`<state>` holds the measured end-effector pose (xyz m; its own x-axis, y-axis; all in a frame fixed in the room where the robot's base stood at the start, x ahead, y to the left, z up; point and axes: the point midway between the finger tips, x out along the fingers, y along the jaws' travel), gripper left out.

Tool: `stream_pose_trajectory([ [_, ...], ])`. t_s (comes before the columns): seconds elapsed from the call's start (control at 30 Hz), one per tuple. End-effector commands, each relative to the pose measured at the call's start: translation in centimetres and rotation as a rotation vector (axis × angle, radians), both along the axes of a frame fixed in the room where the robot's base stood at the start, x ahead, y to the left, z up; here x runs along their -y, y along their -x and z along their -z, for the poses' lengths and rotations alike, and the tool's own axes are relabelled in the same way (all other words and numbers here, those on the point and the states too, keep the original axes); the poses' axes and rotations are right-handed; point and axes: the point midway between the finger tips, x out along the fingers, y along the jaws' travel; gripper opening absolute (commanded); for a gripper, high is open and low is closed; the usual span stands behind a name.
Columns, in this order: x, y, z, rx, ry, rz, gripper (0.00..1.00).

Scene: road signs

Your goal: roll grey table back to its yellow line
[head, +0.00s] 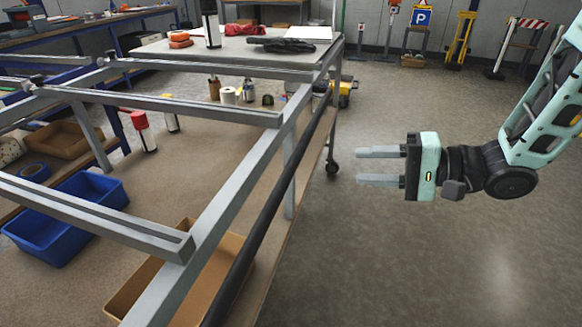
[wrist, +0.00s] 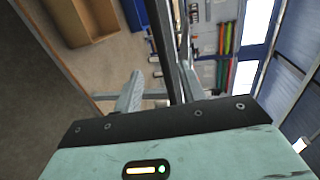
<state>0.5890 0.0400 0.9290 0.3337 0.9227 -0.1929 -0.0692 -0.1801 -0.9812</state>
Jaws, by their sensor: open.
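A grey metal frame table (head: 208,221) with open crossbars and a lower brown shelf fills the left and middle of the head view. A black rail (head: 272,201) runs along its right side; in the wrist view this rail (wrist: 162,45) shows between my fingers. My gripper (head: 358,167) is open and empty, to the right of the rail, its fingers pointing left toward it. In the head view the fingertips appear apart from the rail. A caster (head: 332,168) shows at the far right leg. I see no yellow line in either view.
A light grey tabletop (head: 225,50) with tools stands at the far end. A blue bin (head: 68,220) and a cardboard box (head: 190,270) sit on the lower shelf. The floor (head: 430,265) at right is clear.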

Motion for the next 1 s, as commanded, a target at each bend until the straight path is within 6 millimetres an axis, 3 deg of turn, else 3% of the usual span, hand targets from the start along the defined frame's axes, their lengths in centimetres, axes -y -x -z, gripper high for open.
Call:
stream_pose_trajectory([
  [0.6,-11.6,-4.1,2.5,0.003,0.001,-0.003,0.41],
  [0.8,-13.6,-4.8,2.9,0.003,0.002,-0.002,0.41],
  [1.0,-14.1,-5.1,2.9,0.003,0.002,0.001,0.41],
])
